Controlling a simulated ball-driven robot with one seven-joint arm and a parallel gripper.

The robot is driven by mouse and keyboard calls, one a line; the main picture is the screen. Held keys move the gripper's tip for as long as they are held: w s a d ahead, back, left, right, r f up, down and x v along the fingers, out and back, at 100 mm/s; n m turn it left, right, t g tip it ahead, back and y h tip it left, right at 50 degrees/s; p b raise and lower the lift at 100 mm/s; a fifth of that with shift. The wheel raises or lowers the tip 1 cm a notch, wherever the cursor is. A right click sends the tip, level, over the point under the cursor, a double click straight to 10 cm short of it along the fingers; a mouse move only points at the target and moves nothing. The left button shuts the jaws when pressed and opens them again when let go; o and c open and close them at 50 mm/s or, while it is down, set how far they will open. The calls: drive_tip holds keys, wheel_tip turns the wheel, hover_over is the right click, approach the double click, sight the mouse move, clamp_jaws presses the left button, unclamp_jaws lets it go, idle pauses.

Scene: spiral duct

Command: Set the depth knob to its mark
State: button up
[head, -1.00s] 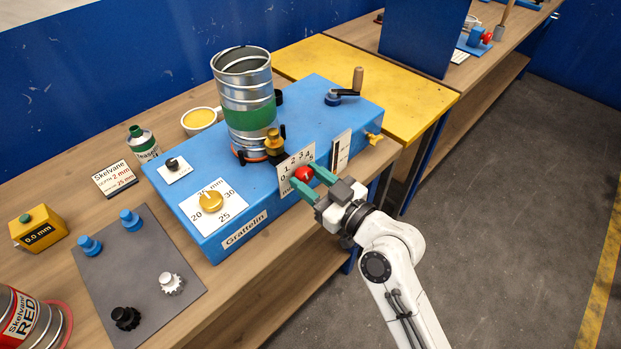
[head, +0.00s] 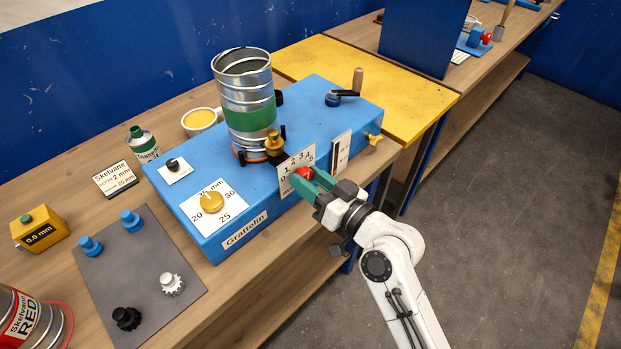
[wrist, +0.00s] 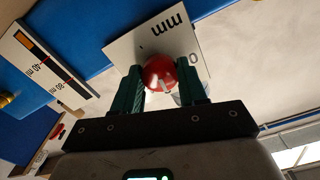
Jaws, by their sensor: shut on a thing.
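The red depth knob (head: 304,173) sits on the front face of the blue machine, on a white dial plate (head: 288,183) numbered 0 to 5 with "mm". My gripper (head: 310,180) has its green fingers shut on the knob from the front. In the wrist view the red knob (wrist: 161,73) lies between the two fingers (wrist: 162,88), and a pale pointer line shows on it. The numbers near the knob are partly hidden by the fingers in the wrist view. A card (head: 114,179) reads Skelvane, depth 2 mm, 25 mm.
A grey mat (head: 135,270) with gears lies left. A vertical scale (head: 341,150) stands right of the knob. Open floor lies at the right.

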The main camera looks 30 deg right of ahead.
drive_tip(key=shift+m, duration=0.8)
drive_tip(key=o, duration=1.1)
drive_tip(key=shift+c, duration=0.2)
drive_tip(key=b+v, duration=0.3)
drive_tip(key=v, duration=0.7)
drive_tip(key=shift+s+d+b, duration=0.15)
drive_tip(key=shift+s+b, duration=0.15)
drive_tip(key=shift+s, duration=0.1)
